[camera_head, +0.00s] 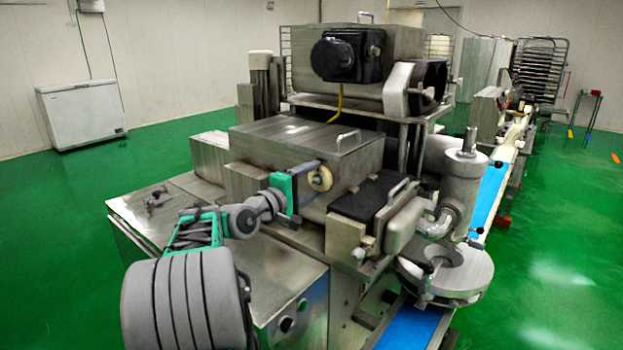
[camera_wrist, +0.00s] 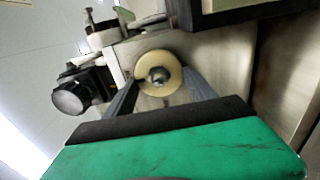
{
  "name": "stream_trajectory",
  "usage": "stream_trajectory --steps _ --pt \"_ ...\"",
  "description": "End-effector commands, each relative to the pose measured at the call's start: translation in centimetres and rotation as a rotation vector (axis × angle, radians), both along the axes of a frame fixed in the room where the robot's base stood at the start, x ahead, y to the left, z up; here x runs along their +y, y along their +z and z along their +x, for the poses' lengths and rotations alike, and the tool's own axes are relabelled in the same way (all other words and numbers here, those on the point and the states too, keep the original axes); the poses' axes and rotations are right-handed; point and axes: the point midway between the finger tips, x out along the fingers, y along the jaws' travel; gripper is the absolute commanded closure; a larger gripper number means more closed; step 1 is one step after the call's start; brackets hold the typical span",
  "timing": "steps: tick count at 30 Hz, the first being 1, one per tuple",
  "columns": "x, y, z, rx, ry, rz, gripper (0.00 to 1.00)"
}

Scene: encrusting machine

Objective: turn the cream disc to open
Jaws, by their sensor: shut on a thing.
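The cream disc (camera_head: 320,177) is mounted on the side of the steel machine housing (camera_head: 300,140). In the wrist view the cream disc (camera_wrist: 169,66) is round, with a shiny metal knob at its centre. My gripper (camera_head: 303,178) is at the disc, reaching in from the left. In the wrist view my gripper (camera_wrist: 158,92) has one dark finger on each side of the disc's lower part, shut on it.
A black-topped box with a handle (camera_head: 368,200) stands right of the disc. A black motor (camera_head: 345,55) is on the upper housing. A flat steel top (camera_head: 170,215) lies below my arm. A blue conveyor belt (camera_head: 410,328) runs at the right.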

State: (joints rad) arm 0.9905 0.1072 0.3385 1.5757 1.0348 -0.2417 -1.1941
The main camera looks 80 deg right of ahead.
Motion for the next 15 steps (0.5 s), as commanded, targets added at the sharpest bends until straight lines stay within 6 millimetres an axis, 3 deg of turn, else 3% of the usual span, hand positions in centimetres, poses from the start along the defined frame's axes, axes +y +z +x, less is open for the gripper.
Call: stream_trajectory --steps 12,13,15 --pt "0.00 0.01 0.00 0.010 0.000 0.003 0.76" --pt "0.00 0.01 0.00 0.010 0.000 0.003 0.34" --pt "0.00 0.00 0.00 0.010 0.000 0.003 0.28"
